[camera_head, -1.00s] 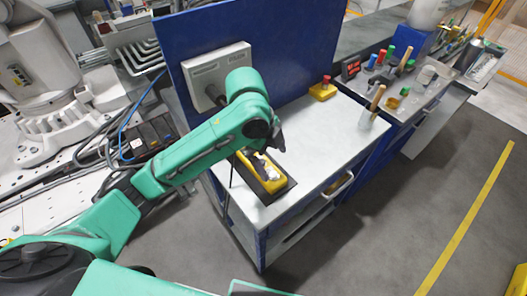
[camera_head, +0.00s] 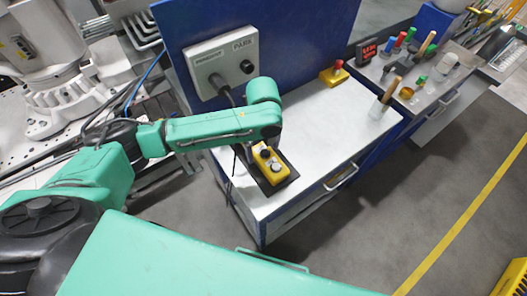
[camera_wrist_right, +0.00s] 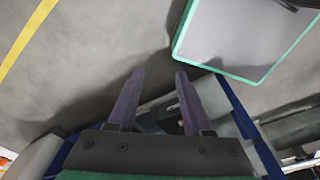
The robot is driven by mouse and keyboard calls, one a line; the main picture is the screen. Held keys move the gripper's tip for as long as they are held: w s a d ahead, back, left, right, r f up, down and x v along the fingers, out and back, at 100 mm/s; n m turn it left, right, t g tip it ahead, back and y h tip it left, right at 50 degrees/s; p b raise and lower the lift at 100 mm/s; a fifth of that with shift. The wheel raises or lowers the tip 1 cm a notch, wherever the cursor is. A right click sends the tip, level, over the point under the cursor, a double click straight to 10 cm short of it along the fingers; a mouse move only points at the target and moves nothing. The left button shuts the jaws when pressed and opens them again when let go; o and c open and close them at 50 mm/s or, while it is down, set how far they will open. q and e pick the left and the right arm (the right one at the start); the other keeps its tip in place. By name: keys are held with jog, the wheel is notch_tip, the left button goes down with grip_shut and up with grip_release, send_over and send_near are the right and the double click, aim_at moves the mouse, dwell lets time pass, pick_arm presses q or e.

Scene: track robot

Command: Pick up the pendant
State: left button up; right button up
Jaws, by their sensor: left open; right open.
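The pendant (camera_head: 268,163) is a yellow box with dark buttons on its top. It lies on a dark mat (camera_head: 284,181) near the left end of the white workbench in the head view. My left gripper (camera_head: 267,143) is at the end of the green arm, just above the pendant's far end. Its fingers are mostly hidden by the arm, and I cannot tell whether they touch the pendant. My right gripper (camera_wrist_right: 158,72) is open and empty in the right wrist view, with bare floor between its fingertips.
A blue panel stands behind the workbench (camera_head: 322,132), carrying a grey box (camera_head: 223,64) marked PARK with a cable. The bench's middle is clear.

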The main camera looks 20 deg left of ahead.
pick_arm(q)
jog(key=shift+s+f, duration=0.1)
jog(key=shift+f, duration=0.3)
grip_shut()
